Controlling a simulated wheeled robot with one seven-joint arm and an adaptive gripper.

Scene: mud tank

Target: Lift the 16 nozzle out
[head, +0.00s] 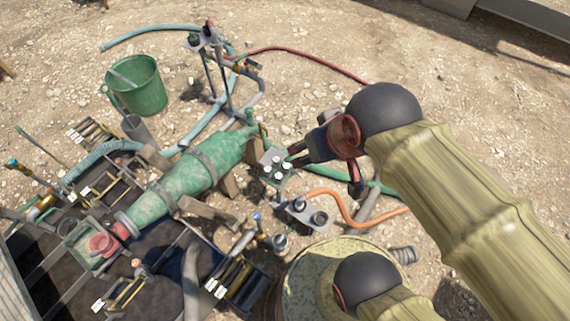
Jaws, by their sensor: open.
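A small nozzle rack (266,157) stands right of the large green tank, holding several small pieces with white round tops (281,168). Any numbers on them are too small to read, so I cannot tell which is the 16 nozzle. My gripper (291,158) is open and appears empty, with its dark fingers pointing left at the rack's right side. The fingers overlap the rack's edge in the picture. I cannot tell whether they touch it.
A green tank (195,170) lies left of the rack. A grey two-socket block (304,214) and an orange hose (345,205) are below it. A green bucket (139,88) stands at upper left. Racks of rods crowd the lower left.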

